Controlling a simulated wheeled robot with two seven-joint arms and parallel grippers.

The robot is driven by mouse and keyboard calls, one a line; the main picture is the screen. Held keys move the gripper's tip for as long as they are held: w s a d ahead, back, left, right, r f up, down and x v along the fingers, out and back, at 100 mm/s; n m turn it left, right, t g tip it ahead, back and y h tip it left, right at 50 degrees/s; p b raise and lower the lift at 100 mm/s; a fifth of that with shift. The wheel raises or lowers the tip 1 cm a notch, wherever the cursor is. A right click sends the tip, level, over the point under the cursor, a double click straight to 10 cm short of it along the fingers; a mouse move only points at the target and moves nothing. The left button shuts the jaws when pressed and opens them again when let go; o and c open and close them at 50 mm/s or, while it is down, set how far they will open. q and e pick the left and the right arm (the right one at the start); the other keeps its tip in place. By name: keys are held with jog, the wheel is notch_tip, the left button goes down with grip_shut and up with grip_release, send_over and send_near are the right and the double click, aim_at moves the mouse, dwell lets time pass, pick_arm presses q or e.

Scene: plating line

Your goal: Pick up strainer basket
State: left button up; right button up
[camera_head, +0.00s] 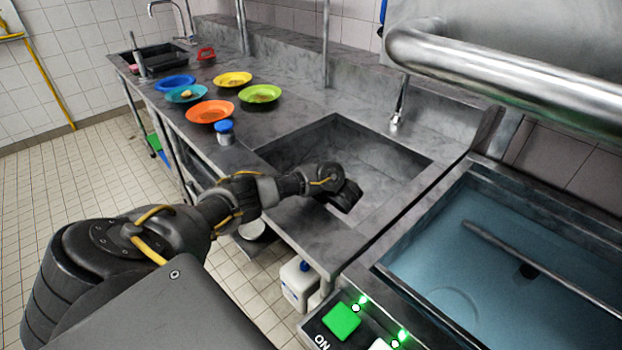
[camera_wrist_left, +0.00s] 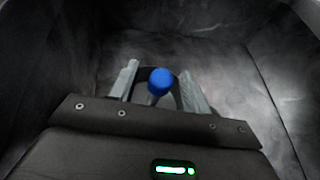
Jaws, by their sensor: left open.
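My left arm reaches into the empty-looking metal sink in the head view, where my left gripper (camera_head: 345,196) points down and hides what lies beneath it. In the left wrist view the two fingers of my left gripper (camera_wrist_left: 157,88) are open. A blue round knob on a pale stem, seemingly the strainer basket (camera_wrist_left: 160,80), shows between them. A dark curved rim shows behind the knob; the rest of it is hidden by the gripper body. I cannot tell whether the fingers touch the knob. My right gripper is in neither view.
The sink wall (camera_head: 290,155) surrounds my gripper, with a faucet (camera_head: 399,105) behind. Several coloured plates, such as an orange plate (camera_head: 210,111), and a blue-lidded jar (camera_head: 225,137) stand on the counter left of the sink. A water-filled basin (camera_head: 480,260) is at right.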

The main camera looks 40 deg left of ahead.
pick_arm(q)
jog(key=shift+c, duration=0.2)
grip_shut()
dwell(0.3)
